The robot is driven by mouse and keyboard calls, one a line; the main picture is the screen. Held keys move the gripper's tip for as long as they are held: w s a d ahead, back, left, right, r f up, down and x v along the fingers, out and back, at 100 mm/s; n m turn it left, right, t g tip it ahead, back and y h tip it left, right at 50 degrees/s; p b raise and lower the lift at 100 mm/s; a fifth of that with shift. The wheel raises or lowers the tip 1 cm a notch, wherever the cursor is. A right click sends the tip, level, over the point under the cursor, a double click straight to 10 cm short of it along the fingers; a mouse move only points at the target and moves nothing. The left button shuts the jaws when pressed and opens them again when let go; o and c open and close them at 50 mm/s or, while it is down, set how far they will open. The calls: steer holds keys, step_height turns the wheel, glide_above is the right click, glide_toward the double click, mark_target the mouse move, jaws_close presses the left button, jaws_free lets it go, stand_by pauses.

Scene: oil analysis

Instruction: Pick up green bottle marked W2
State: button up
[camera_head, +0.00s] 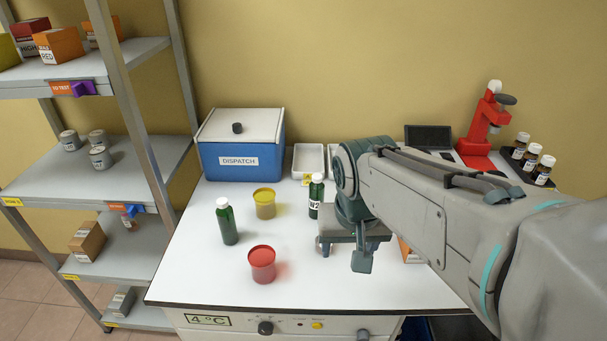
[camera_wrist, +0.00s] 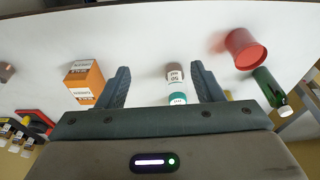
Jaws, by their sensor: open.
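The green bottle marked W2 (camera_head: 315,197) stands upright on the white bench in the head view, with a white cap and white label. It is just left of my arm, which covers part of its right side. My gripper (camera_head: 344,254) is open, nearer the camera than this bottle and apart from it. Another green bottle (camera_head: 228,224) stands farther left; it also shows at the right of the wrist view (camera_wrist: 266,86). In the wrist view, a teal-and-white labelled item (camera_wrist: 176,84) shows between my open fingers (camera_wrist: 160,70); I cannot tell whether it is within reach.
A yellow cup (camera_head: 264,204) and red cup (camera_head: 262,265) stand left of my gripper. An orange box (camera_wrist: 84,82) is beside it. Behind are the blue dispatch box (camera_head: 240,160) and white tray (camera_head: 308,160). Shelving (camera_head: 150,160) borders the left; the bench's front left is clear.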

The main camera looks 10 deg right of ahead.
steer(key=w+a+r+m+g+h+b, duration=0.15)
steer(key=w+m, duration=0.25)
steer(key=w, duration=0.4)
steer(key=w+a+r+m+h, duration=0.1)
steer(key=w+r+m, duration=0.25)
steer(key=w, duration=0.35)
steer(key=m+g+h+b, duration=0.1)
steer(key=m+h+b, duration=0.1)
steer(key=m, duration=0.8)
glide_toward(313, 192)
steer(key=shift+y, duration=0.25)
steer(key=shift+w+x, duration=0.25)
steer(key=shift+x, duration=1.7)
steer(key=shift+w+x, duration=0.3)
steer(key=shift+x, duration=1.6)
steer(key=shift+w+x, duration=0.25)
steer(key=shift+x, duration=1.7)
steer(key=shift+d, duration=0.1)
steer(key=shift+r, duration=0.1)
steer(key=c, duration=1.1)
steer(key=shift+c, duration=0.2)
